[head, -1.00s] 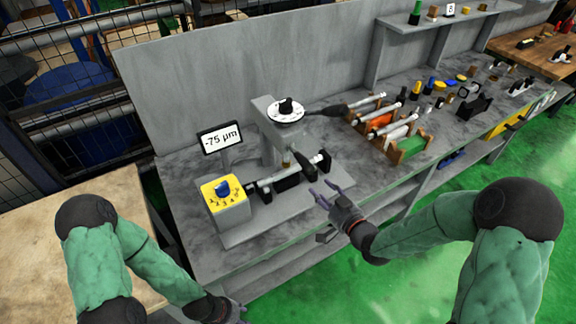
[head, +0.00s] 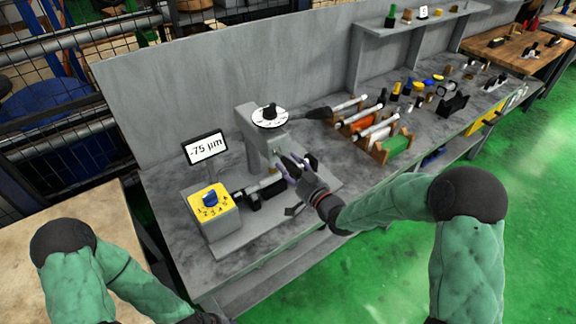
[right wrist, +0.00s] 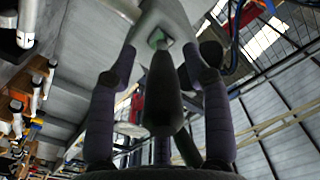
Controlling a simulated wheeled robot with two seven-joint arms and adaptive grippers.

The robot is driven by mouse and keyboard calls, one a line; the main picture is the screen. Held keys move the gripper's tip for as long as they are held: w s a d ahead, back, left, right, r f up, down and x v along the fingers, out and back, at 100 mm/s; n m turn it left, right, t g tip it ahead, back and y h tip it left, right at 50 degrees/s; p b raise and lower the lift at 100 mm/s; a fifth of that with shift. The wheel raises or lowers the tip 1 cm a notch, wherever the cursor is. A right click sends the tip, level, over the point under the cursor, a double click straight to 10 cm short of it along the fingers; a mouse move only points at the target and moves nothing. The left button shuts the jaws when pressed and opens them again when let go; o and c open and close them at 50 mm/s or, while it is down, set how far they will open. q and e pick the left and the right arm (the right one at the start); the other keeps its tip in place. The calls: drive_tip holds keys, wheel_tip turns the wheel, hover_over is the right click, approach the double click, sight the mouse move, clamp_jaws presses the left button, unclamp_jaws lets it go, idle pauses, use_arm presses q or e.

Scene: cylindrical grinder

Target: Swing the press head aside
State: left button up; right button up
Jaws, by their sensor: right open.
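The press head (head: 250,128) is a grey arm on a post with a white dial (head: 270,117) and black knob on top. It stands over the grey machine base. My right gripper (head: 288,168) is at the front right of the head, its fingers spread. In the right wrist view, a dark rounded handle (right wrist: 163,95) hangs below the grey head between the open fingers (right wrist: 160,110). I cannot tell whether they touch it.
A yellow selector box (head: 213,210) with a blue knob and a display reading -75 µm (head: 206,147) stand left of the head. Racks (head: 385,148) holding rods stand to the right. A grey panel (head: 190,75) rises behind.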

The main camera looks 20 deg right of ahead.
drive_tip(key=shift+w+a, duration=0.2)
drive_tip(key=shift+w, duration=0.4)
clamp_jaws()
drive_tip(key=shift+d+f, duration=0.1)
